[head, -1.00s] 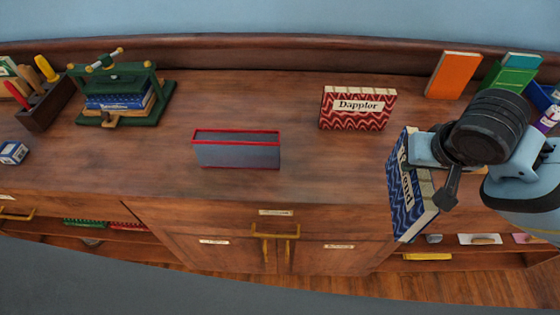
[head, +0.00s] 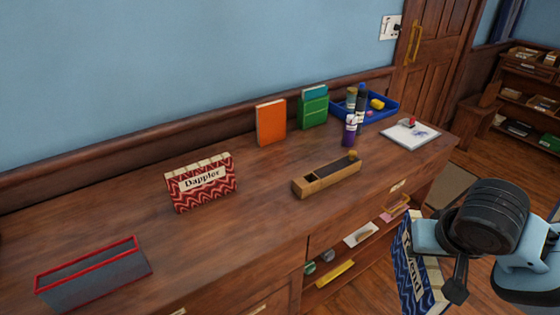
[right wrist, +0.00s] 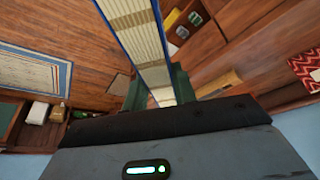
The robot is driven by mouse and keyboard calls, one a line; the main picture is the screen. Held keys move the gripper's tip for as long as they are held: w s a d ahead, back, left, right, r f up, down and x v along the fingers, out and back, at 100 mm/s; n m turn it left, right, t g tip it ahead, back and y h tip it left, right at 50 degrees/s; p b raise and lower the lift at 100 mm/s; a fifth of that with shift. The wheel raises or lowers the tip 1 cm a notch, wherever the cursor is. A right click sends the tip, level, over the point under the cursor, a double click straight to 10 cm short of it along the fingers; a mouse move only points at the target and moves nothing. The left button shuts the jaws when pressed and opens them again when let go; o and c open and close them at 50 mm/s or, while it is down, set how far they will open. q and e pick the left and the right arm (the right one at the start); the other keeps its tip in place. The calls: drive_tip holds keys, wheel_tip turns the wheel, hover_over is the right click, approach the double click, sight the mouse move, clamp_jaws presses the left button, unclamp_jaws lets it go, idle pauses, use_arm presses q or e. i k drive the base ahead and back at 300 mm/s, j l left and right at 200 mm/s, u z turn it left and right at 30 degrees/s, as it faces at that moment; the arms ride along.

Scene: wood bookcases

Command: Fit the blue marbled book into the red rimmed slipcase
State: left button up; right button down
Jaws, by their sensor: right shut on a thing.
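The blue marbled book (head: 411,267) is at the lower right of the head view, off the front of the counter. My right gripper (head: 437,240) is shut on it and holds it up in the air. In the right wrist view the book (right wrist: 137,35) shows its cream page edges between blue covers, running up from the green fingers. The red rimmed slipcase (head: 98,280), grey with a red rim around its open top, stands on the counter at the lower left, well apart from the book. My left gripper is in neither view.
Behind are an orange book (head: 271,122), a green case (head: 313,108) and a blue tray (head: 375,107) with bottles. A wooden box (head: 327,178) lies near the front edge. Counter between slipcase and Dappler box is clear.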

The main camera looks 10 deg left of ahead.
sight(68, 287)
drive_tip(key=k+j+z, duration=0.1)
drive_tip(key=z, duration=0.35)
drive_tip(key=k+z, duration=0.15)
drive_tip(key=z, duration=0.35)
drive_tip(key=k+u, duration=0.1)
drive_tip(key=u, duration=0.35)
drive_tip(key=k+u, duration=0.1)
drive_tip(key=u, duration=0.4)
drive_tip(key=j+u, duration=0.1)
drive_tip(key=u, duration=0.35)
drive_tip(key=k+j+u, duration=0.1)
drive_tip(key=u, duration=0.35)
drive_tip(key=j+u, duration=0.15)
drive_tip(key=u, duration=0.3)
drive_tip(key=k+j+u, duration=0.1)
drive_tip(key=u, duration=0.4)
